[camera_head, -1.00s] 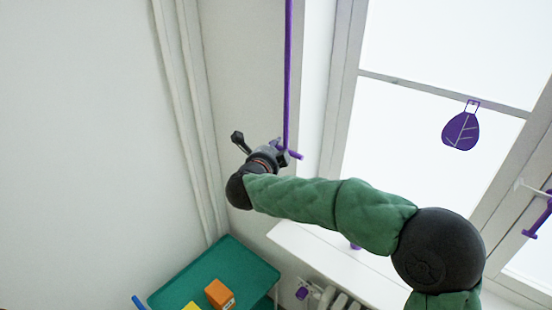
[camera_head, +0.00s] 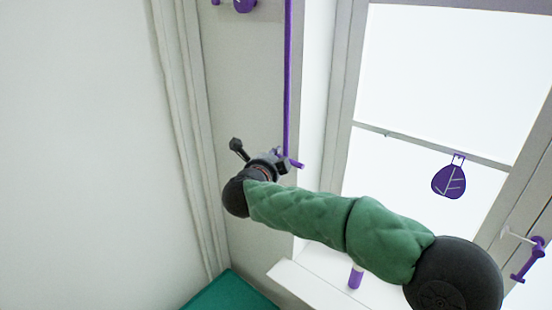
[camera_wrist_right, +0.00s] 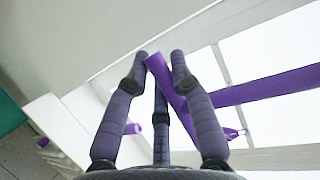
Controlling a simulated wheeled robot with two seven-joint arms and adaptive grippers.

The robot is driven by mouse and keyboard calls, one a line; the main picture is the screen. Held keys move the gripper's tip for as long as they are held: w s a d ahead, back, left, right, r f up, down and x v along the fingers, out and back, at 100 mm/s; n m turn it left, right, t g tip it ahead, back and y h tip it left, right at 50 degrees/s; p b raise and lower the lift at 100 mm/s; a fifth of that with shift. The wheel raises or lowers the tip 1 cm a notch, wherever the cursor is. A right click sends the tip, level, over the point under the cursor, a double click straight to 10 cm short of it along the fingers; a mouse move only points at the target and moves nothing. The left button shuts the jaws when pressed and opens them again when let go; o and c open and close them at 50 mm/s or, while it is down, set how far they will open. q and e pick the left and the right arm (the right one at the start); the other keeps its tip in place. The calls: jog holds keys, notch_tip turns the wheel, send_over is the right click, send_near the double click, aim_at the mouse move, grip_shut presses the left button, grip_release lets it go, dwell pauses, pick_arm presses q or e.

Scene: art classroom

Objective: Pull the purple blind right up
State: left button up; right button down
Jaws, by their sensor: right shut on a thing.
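A purple strap (camera_head: 288,80) hangs straight down along the wall left of the window, from the top edge of the head view to my right gripper (camera_head: 281,160). A short purple piece (camera_head: 296,164) sticks out beside the gripper. In the right wrist view, my right gripper (camera_wrist_right: 161,57) is shut on a purple strip (camera_wrist_right: 170,85) at its fingertips. A second purple band (camera_wrist_right: 265,86) runs off to the right there. No blind fabric shows over the bright window panes (camera_head: 440,70) in the head view. My left gripper is not in view.
A purple window handle (camera_head: 530,260) is at right. A purple cylinder (camera_head: 355,278) stands by the white sill (camera_head: 300,282) below my arm. A green tabletop (camera_head: 230,294) is at the bottom. Purple fittings (camera_head: 243,4) show at the top.

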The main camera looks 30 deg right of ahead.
jog(key=shift+d+r, duration=0.1)
jog(key=shift+r, duration=0.35)
jog(key=c, duration=1.3)
grip_release()
jog(key=shift+o, duration=1.3)
jog(key=shift+f, duration=0.1)
jog(key=v, duration=1.2)
jog(key=shift+f, duration=0.1)
